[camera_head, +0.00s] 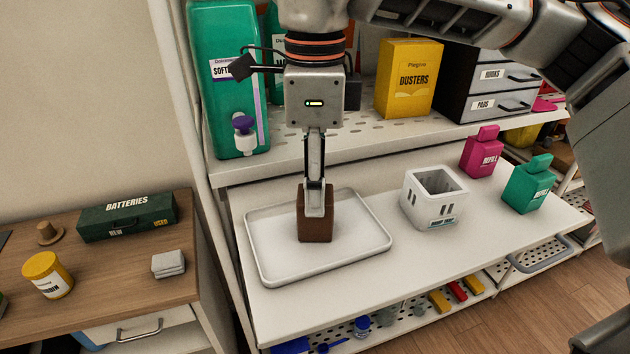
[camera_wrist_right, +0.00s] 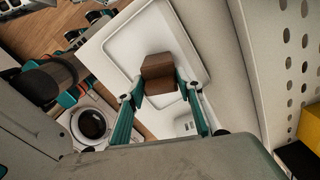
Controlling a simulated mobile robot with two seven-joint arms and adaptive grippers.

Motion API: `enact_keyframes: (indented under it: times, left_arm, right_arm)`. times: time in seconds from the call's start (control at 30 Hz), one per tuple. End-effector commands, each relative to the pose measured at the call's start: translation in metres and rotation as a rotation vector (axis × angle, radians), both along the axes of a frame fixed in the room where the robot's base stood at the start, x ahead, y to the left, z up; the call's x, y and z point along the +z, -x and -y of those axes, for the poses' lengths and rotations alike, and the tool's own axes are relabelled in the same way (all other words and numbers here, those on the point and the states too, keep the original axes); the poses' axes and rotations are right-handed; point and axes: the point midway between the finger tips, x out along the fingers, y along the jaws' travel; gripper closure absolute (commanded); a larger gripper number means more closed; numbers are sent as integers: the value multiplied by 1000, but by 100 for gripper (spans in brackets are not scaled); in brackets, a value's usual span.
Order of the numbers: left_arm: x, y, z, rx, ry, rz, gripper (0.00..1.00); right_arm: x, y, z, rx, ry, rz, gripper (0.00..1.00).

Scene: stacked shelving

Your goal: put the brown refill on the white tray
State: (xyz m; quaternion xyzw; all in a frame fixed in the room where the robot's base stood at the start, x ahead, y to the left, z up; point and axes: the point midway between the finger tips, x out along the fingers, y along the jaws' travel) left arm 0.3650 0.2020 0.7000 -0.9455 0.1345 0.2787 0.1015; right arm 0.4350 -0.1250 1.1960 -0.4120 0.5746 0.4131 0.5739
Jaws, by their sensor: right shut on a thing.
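My right gripper (camera_head: 315,200) points down and is shut on the top of the refill. In the right wrist view the refill (camera_wrist_right: 158,72) sits between the two fingers (camera_wrist_right: 160,95), with the tray (camera_wrist_right: 125,50) behind it. Whether the refill's base touches the tray is hard to tell. The rest of the tray is empty. My left gripper is not in view.
A white slotted holder (camera_head: 432,222) stands right of the tray. A pink refill (camera_head: 481,158) and a green refill (camera_head: 527,190) stand farther right. A green bottle (camera_head: 222,110) and a yellow dusters box (camera_head: 408,80) stand on the shelf behind. A wooden side table (camera_head: 110,270) is at left.

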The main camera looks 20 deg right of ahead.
Motion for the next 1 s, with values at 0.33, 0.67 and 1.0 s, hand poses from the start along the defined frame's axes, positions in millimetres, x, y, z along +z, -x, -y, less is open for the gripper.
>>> enact_keyframes:
  times: [0.33,0.67,1.0]
  left_arm:
    - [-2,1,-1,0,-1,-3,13]
    - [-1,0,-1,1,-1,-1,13]
    - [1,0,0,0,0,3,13]
  right_arm:
    - [-2,0,0,0,1,0,48]
    - [-1,0,0,0,0,0,48]
    - [45,-1,-1,-2,0,7,48]
